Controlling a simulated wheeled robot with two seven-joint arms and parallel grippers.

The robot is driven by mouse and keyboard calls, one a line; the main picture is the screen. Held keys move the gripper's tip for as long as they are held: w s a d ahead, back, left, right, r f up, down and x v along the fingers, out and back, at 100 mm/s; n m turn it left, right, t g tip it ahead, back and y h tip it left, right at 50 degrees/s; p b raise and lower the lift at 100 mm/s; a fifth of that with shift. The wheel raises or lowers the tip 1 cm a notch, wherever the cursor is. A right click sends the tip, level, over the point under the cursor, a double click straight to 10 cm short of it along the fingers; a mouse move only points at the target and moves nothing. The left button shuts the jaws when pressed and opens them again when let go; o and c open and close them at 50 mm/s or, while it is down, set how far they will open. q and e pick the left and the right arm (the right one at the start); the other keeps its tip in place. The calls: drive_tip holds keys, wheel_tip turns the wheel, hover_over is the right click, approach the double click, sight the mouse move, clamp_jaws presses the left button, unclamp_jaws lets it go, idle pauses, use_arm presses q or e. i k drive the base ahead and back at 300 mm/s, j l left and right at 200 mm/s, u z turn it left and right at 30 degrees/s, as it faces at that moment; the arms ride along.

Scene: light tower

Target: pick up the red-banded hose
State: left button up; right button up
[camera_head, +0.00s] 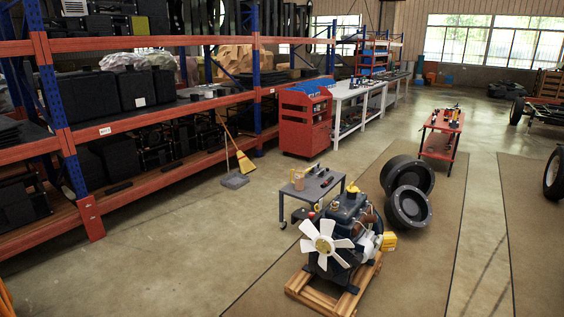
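I cannot make out a red-banded hose anywhere in the head view. A small grey cart (320,185) in the middle holds a tan cup-like item (298,180) and some dark small items on top. A red and black item (317,207) shows at its lower level, too small to name. A red cart (443,140) farther back holds several small bottles and tools, too small to tell apart. Neither of my grippers is in view.
An engine (350,215) with a white fan stands on a wooden pallet (300,287) in front. Two black wheels (411,208) lie behind it. Blue-and-orange shelving (97,130) lines the left. A red tool cabinet (304,122) and white benches (347,97) stand behind. The left floor is open.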

sight(326, 182)
drive_tip(key=i, duration=1.05)
drive_tip(key=i+j+z, duration=0.15)
drive_tip(key=i, duration=0.9)
drive_tip(key=i+j+z, duration=0.2)
drive_tip(key=i, duration=0.25)
drive_tip(key=i+z, duration=0.2)
drive_tip(key=i, duration=0.25)
drive_tip(key=i+j+z, duration=0.2)
drive_tip(key=i, duration=0.25)
drive_tip(key=j, duration=0.35)
drive_tip(key=k+j+z, duration=0.15)
drive_tip(key=j, duration=0.6)
drive_tip(key=i+j+z, duration=0.2)
drive_tip(key=j+z, duration=0.2)
drive_tip(key=j, duration=0.35)
drive_tip(key=i+j+z, duration=0.1)
drive_tip(key=j+z, duration=0.3)
drive_tip(key=j, duration=0.35)
drive_tip(key=j+z, duration=0.4)
drive_tip(key=j, duration=0.35)
